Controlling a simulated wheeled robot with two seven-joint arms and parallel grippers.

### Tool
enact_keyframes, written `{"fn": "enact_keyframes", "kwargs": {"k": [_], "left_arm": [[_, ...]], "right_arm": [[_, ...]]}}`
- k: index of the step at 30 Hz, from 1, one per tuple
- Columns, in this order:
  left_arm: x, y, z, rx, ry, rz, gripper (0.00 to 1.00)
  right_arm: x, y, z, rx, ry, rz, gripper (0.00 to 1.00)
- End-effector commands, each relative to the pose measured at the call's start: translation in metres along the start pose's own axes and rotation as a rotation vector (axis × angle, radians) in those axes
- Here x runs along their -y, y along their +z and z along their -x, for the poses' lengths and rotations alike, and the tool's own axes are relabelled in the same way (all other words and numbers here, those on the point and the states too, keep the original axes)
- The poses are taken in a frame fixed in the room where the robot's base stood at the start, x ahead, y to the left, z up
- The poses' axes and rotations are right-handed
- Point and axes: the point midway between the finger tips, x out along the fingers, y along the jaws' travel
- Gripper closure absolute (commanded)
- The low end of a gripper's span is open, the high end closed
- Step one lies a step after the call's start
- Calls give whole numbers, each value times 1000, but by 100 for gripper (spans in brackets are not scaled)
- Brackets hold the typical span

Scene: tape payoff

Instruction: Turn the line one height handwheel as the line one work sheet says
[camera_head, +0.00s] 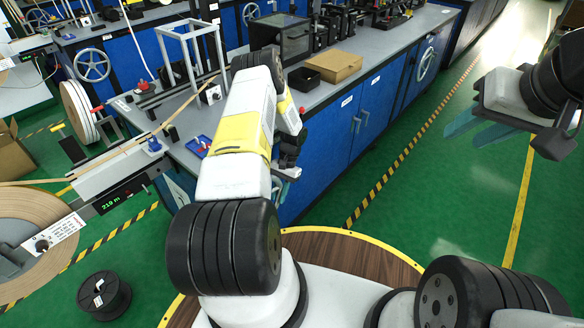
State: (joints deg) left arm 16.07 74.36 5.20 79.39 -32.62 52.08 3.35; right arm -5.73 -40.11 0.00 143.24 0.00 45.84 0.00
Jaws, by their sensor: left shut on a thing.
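My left gripper (287,172) is at the front of the near blue bench, mostly hidden behind its own arm. It is shut on what looks like the grey rim of a handwheel (277,186). Only a small part of that rim shows, so its turn angle cannot be told. My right gripper (467,136) is open and empty, its teal fingers apart, over the green floor at the right. I cannot make out a readable work sheet; a white label (62,230) by the large tape roll is too small to read.
Other handwheels are on blue fronts at the back left (92,65) and right (426,64). A tape roll (30,215) with a green length display (118,195) stands left. A black spool (104,295) lies on the floor. The right aisle (400,205) is free.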

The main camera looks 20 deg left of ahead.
Motion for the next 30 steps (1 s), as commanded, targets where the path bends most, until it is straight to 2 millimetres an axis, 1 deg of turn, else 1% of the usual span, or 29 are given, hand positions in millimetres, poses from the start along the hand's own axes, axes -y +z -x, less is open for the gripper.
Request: {"fn": "enact_keyframes", "kwargs": {"k": [1, 3, 12, 19, 30], "left_arm": [[-2, -2, -6, 36, -7, 0, 100], [-2, -2, -12, 83, -15, 3, 100], [-1, -1, -28, 220, -39, 10, 100], [0, -1, -32, 257, -45, 12, 100], [-1, 0, -32, 260, -45, 12, 100]], "right_arm": [[0, 0, 0, 0, 0, 0, 64], [0, 0, 0, 0, 0, 0, 64], [0, 0, 0, 0, 0, 0, 64], [0, 0, 0, 0, 0, 0, 64], [0, 0, 0, 0, 0, 0, 64]]}}
